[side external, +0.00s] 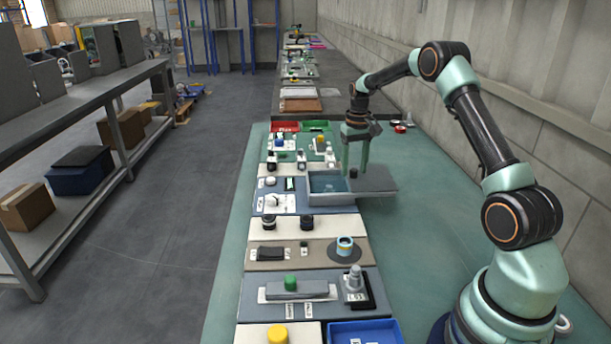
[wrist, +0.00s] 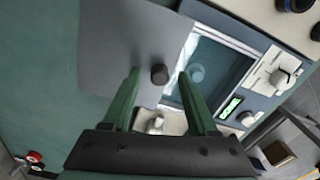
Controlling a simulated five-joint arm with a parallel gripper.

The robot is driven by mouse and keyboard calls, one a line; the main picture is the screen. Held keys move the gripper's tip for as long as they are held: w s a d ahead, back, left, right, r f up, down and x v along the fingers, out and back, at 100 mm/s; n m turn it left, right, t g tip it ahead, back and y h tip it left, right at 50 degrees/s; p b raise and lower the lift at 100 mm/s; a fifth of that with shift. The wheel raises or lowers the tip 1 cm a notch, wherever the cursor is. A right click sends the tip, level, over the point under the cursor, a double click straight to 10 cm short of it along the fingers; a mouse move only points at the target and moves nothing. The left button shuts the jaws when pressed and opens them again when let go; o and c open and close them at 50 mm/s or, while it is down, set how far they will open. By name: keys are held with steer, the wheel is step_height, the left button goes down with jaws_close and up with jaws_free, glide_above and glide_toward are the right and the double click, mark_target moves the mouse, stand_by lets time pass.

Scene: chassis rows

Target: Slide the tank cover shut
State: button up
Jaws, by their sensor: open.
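The tank (side external: 313,200) is a grey-rimmed box with a bluish inside, in the middle of the row of panels. Its flat grey cover (side external: 380,182) is slid to the right, so much of the tank is open. A dark round knob (side external: 353,172) stands on the cover near its left edge. In the wrist view the cover (wrist: 125,45), its knob (wrist: 159,74) and the open tank (wrist: 215,65) all show. My gripper (side external: 355,168) is open, with its green fingers pointing down at the knob. In the wrist view the fingertips (wrist: 158,72) are on either side of the knob; contact cannot be told.
Panels with knobs and switches lie in front of and behind the tank. A cyan-ringed cup (side external: 344,246), a green knob (side external: 290,282) and a blue tray (side external: 390,335) are nearer the camera. Red (side external: 285,126) and green bins stand behind.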

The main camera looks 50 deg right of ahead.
steer(key=shift+c, duration=0.3)
jaws_close()
steer(key=shift+r, duration=0.1)
stand_by(1.0)
